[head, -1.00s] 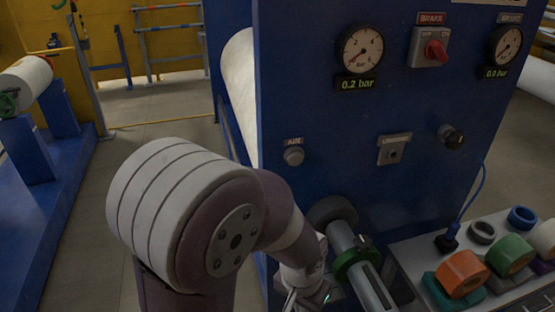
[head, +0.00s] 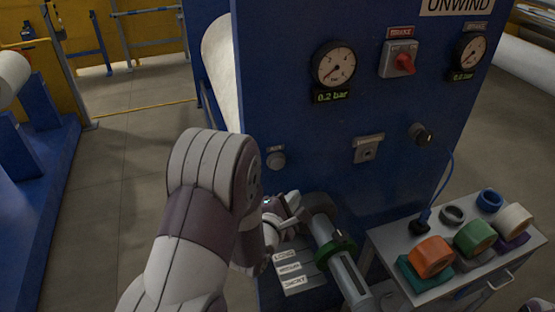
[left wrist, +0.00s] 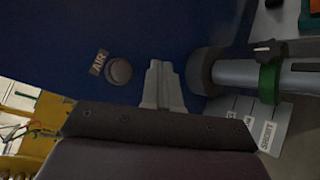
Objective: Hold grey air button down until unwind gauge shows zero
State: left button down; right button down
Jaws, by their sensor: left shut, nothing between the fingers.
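The grey air button (head: 276,161) is a round knob on the blue panel, under a small label. In the left wrist view, the button (left wrist: 118,71) sits beside its AIR label, left of my left gripper's fingertips (left wrist: 159,68). My left gripper (head: 291,203) is shut and empty, below and slightly right of the button in the head view, apart from it. The left round gauge (head: 334,65) has a display reading 0.2 bar. A second gauge (head: 471,52) is at the right; its digits are hard to read. An UNWIND sign (head: 457,5) tops the panel.
A grey shaft with a green ring (head: 335,250) sticks out right of my left gripper. Label plates (head: 289,270) lie below it. A red brake switch (head: 403,63) and a key-type switch (head: 368,149) are on the panel. A cart (head: 400,245) holds tape rolls.

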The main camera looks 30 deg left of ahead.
aim_at(278, 164)
pick_arm(q)
jog(key=shift+w+d+f, duration=0.1)
jog(key=shift+w, duration=0.05)
jog(key=w+a, duration=0.5)
jog(key=a, duration=0.1)
jog(key=shift+w+a, duration=0.3)
jog(key=shift+a, duration=0.1)
dwell(1.9)
jog(key=shift+w+a, duration=0.3)
jog(key=shift+w+a, duration=0.35)
jog(key=shift+a, duration=0.05)
dwell(4.2)
